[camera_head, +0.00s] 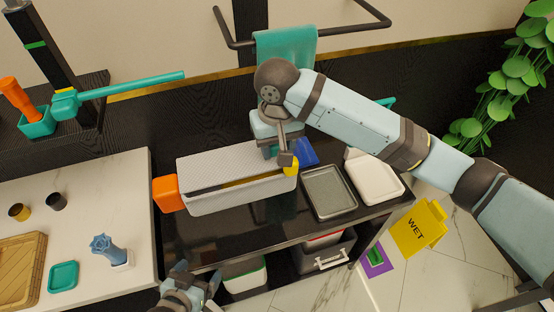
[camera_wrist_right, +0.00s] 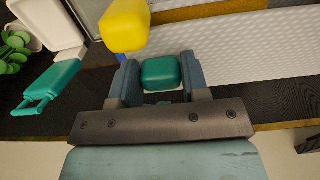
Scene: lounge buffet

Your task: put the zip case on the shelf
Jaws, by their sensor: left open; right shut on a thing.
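My right gripper (camera_head: 285,158) is over the black counter, at the back right of a long pale textured box-like thing (camera_head: 225,203). In the right wrist view, its fingers (camera_wrist_right: 160,82) are shut on a small teal block (camera_wrist_right: 160,73). I cannot tell whether this block is the zip case; most of it is hidden in the head view. My left gripper (camera_head: 190,284) is open and empty at the bottom, before the counter's front edge. A dark wooden shelf (camera_head: 97,88) is at the upper left.
An orange block (camera_head: 167,194) and a yellow one (camera_head: 291,166) flank the pale thing. A grey tray (camera_head: 330,192) and white tray (camera_head: 375,180) lie right. A teal towel (camera_head: 287,48) hangs behind. A yellow wet-floor sign (camera_head: 419,228) stands on the floor. Bins sit under the counter.

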